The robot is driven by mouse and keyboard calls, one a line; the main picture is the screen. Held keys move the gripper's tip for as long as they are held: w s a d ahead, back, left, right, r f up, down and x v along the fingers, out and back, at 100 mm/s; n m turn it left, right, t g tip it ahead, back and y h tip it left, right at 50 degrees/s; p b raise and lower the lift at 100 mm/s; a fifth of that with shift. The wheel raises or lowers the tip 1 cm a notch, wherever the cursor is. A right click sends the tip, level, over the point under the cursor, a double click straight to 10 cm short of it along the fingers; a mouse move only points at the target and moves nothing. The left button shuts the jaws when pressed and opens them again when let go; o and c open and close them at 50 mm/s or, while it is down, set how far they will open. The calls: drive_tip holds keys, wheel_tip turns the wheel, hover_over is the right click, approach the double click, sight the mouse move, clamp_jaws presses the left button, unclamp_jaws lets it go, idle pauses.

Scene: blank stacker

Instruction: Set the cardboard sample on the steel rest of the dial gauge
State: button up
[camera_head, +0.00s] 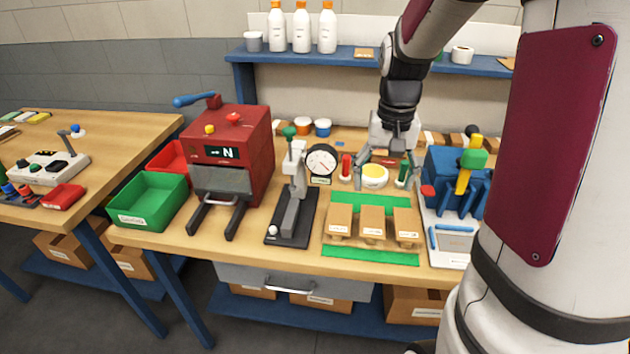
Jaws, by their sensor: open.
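The dial gauge (321,160) has a round white face in a black rim and stands near the back of the bench. Its steel rest cannot be made out clearly at this size. Three brown cardboard-coloured pieces with white labels, such as the middle one (372,219), sit on a green mat (370,256) at the front. I cannot tell which, if any, is the sample. My gripper (383,180) is open, pointing down behind the mat. Its fingers are either side of a yellow-topped round pot (374,177); contact cannot be told.
A grey lever stand (291,203) on a black base is left of the mat. A red machine (231,155) and green bin (149,200) are further left. A blue fixture (452,183) stands right. A blue shelf (345,61) with bottles runs behind.

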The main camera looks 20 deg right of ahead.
hover_over(372, 233)
wheel_tip(372, 233, down, 8)
drive_tip(key=shift+s+d+f, duration=0.1)
drive_tip(key=shift+s+f, duration=0.05)
drive_tip(key=shift+f, duration=0.1)
drive_tip(key=shift+w+f, duration=0.2)
drive_tip(key=shift+f, duration=2.7)
drive_tip(key=shift+f, duration=0.2)
drive_tip(key=shift+c, duration=0.3)
drive_tip(key=c, duration=0.7)
drive_tip(key=shift+c, duration=0.6)
